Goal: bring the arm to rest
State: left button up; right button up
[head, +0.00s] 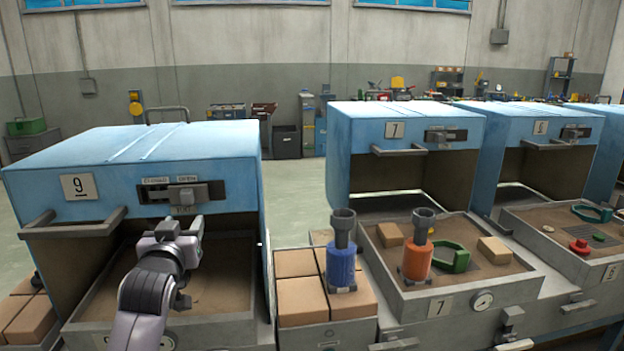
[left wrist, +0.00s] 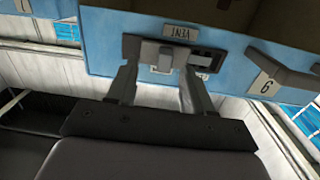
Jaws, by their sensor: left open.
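My left gripper (head: 180,225) is in front of the blue hood numbered 9 (head: 150,150), just below its vent slider (head: 182,193). I cannot tell whether the fingertips touch the slider housing. The slider's knob sits on the right, under the open label. My right gripper is not in view.
Hood 9's bay is open above a sandy tray (head: 225,285). To the right are brick blocks (head: 298,300), a blue cylinder (head: 341,265) and an orange cylinder (head: 417,258) in the tray of hood 7 (head: 400,135). A handle bar (head: 75,228) juts out at left.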

pick_arm(q)
jog(key=s+d+f+m+g+h, duration=0.1)
jog(key=s+d+f+m+h, duration=0.1)
jog(key=s+f, duration=0.6)
jog(key=s+d+f+m+g+h, duration=0.1)
jog(key=s+d+f+g, duration=0.15)
jog(key=f, duration=1.05)
jog(key=s+d+f+g+h, duration=0.1)
jog(key=s+f, duration=0.3)
jog(key=s, duration=0.3)
jog(key=s+d+f+m+g+h, duration=0.1)
jog(key=s+d+f, duration=0.1)
jog(key=s+f, duration=0.3)
jog(key=s+d+f+g, duration=0.1)
jog(key=s+f, duration=0.3)
jog(key=s, duration=0.6)
jog(key=shift+s+d+f+m+h, duration=0.3)
jog(key=shift+d+f+h, duration=0.05)
jog(key=shift+h, duration=0.05)
